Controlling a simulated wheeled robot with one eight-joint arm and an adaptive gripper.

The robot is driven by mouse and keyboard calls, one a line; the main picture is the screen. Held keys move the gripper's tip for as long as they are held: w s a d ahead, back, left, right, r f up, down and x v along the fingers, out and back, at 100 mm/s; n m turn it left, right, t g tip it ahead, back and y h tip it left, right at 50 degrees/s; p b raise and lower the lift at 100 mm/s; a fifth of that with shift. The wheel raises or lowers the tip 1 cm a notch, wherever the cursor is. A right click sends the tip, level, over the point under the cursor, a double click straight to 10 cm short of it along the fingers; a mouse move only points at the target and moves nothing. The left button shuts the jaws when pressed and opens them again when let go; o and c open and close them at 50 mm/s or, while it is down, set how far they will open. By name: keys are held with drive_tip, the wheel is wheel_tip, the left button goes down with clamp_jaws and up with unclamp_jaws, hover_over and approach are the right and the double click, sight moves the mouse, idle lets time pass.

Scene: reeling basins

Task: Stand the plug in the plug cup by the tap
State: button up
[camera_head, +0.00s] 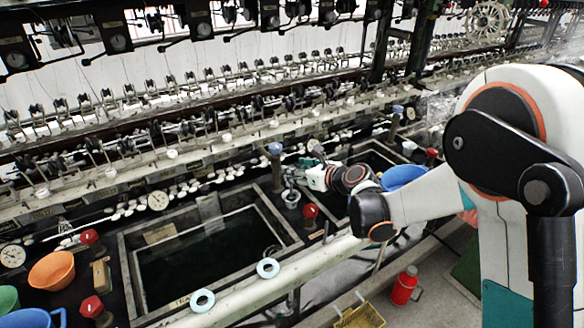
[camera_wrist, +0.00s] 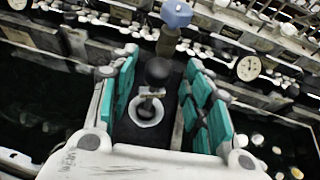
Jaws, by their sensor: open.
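In the wrist view, the plug (camera_wrist: 159,72) has a round black knob on a short stem. Its lower end is inside the white plug cup (camera_wrist: 146,118), and it looks roughly upright with a slight lean in the picture. My gripper (camera_wrist: 161,60) is open, with its teal pads on either side of the plug and gaps between. The tap with a blue top (camera_wrist: 176,13) stands just beyond the cup. In the head view, my gripper (camera_head: 306,176) is beside the tap (camera_head: 275,149), above the cup (camera_head: 291,198); the plug cannot be made out clearly there.
A red-topped knob (camera_head: 310,212) stands close to the cup. A blue bowl (camera_head: 402,177) is to the right. Reeling machinery runs behind.

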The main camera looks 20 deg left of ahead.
drive_tip(key=p+v, duration=0.1)
drive_tip(key=v, duration=0.7)
drive_tip(key=shift+s+d, duration=0.15)
drive_tip(key=shift+d, duration=0.05)
